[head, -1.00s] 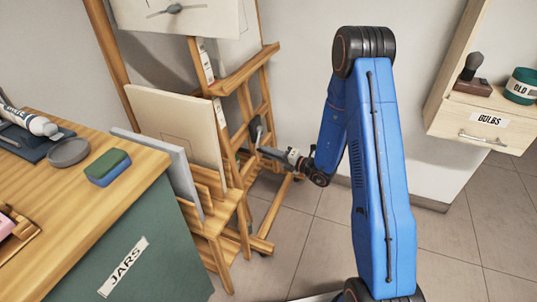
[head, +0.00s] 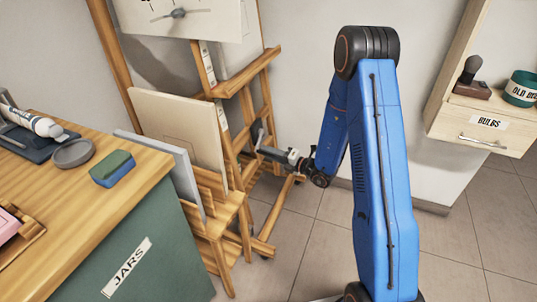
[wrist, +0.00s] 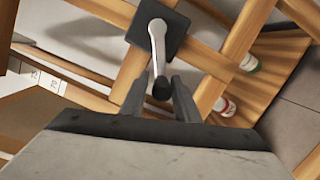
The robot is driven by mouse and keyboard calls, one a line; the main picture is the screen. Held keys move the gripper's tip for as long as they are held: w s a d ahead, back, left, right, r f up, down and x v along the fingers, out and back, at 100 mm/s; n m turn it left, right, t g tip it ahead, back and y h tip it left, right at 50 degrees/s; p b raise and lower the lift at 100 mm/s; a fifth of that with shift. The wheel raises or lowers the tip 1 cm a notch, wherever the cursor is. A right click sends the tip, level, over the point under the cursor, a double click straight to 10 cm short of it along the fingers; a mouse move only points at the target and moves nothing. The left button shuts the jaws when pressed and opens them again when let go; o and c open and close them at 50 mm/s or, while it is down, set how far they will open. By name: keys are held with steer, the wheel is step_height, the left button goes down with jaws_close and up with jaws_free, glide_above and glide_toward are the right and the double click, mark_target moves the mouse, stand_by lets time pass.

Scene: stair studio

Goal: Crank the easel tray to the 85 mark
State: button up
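The wooden easel (head: 268,110) stands at mid-picture in the head view, with its tray (head: 245,75) as a ledge across the front. A paper scale (head: 208,65) runs up its mast; in the wrist view part of the scale (wrist: 45,80) reads 75 and 70. The crank shows in the wrist view as a dark square plate (wrist: 172,28) with a silver arm (wrist: 158,50) hanging down to a black knob (wrist: 162,89). My gripper (wrist: 160,84) is open, its two fingers either side of the knob with gaps visible. In the head view my gripper (head: 262,150) is beside the easel's right leg.
A counter (head: 120,205) labelled JARS stands at the left, with a sponge (head: 112,168) and a round dish (head: 73,153). Boards (head: 180,130) lean in a wooden rack. A BULBS drawer (head: 483,130) is at the right. Floor at centre is clear.

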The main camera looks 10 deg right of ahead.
steer(key=shift+o, duration=0.5)
steer(key=shift+s+d, duration=0.15)
steer(key=shift+s, duration=0.05)
steer(key=f+v, duration=0.1)
steer(key=v, duration=1.6)
steer(key=shift+r, duration=0.5)
